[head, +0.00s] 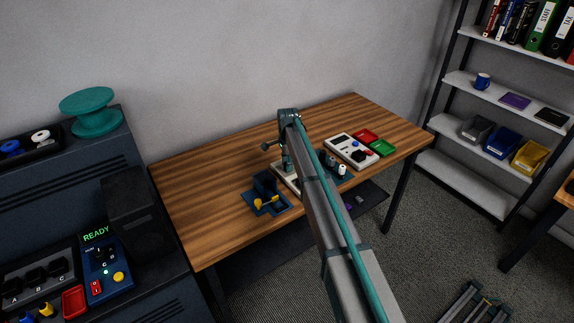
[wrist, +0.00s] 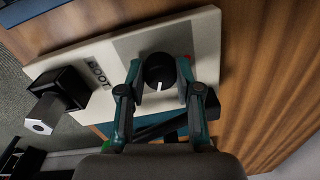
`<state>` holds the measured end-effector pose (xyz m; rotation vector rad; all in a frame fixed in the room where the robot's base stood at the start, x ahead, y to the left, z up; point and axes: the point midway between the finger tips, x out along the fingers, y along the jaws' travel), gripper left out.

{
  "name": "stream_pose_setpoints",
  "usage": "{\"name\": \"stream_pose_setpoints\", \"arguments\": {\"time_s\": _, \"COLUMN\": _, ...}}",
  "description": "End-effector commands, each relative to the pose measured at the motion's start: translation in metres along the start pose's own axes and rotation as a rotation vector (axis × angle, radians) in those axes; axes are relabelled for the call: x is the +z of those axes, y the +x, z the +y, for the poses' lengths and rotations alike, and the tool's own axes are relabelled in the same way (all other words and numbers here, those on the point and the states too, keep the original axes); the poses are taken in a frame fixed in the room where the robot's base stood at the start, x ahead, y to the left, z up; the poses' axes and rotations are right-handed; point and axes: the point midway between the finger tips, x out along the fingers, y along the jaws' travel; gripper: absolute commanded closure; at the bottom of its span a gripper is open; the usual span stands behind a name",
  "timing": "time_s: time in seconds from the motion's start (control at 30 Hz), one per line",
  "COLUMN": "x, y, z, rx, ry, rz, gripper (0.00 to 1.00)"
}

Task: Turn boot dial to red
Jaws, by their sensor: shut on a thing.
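The boot dial (wrist: 159,72) is a round black knob with a white pointer line on a pale panel (wrist: 105,45) lettered BOOT. In the wrist view the pointer is towards the bottom of the picture. A small red mark (wrist: 188,61) shows beside the dial, partly hidden by the right finger. My gripper (wrist: 160,72) has its two teal fingers on either side of the dial, shut on it. In the head view my gripper (head: 287,164) is low over the pale panel (head: 283,168), and my arm hides the dial.
A black block with a pale hexagonal end (wrist: 48,112) stands on the panel's left in the wrist view. On the wooden table (head: 200,190) are a dark blue fixture with yellow parts (head: 266,198), another pale panel (head: 340,145), and red (head: 366,135) and green (head: 382,148) trays.

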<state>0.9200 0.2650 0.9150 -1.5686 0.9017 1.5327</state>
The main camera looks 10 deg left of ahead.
Motion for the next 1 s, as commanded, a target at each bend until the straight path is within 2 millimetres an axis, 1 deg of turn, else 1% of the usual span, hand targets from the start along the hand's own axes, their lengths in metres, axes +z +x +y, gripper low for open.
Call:
{"name": "stream_pose_setpoints", "arguments": {"time_s": 0.03, "x": -0.0001, "y": 0.0027, "z": 0.0004, "rx": 0.000, "ry": -0.029, "rz": -0.002, "gripper": 1.00}}
{"name": "stream_pose_setpoints", "arguments": {"time_s": 0.17, "x": -0.0002, "y": 0.0033, "z": 0.0005, "rx": 0.000, "ry": -0.132, "rz": -0.006, "gripper": 1.00}}
{"name": "stream_pose_setpoints", "arguments": {"time_s": 1.0, "x": -0.0021, "y": 0.0014, "z": 0.0011, "rx": -0.001, "ry": -0.926, "rz": -0.036, "gripper": 1.00}}
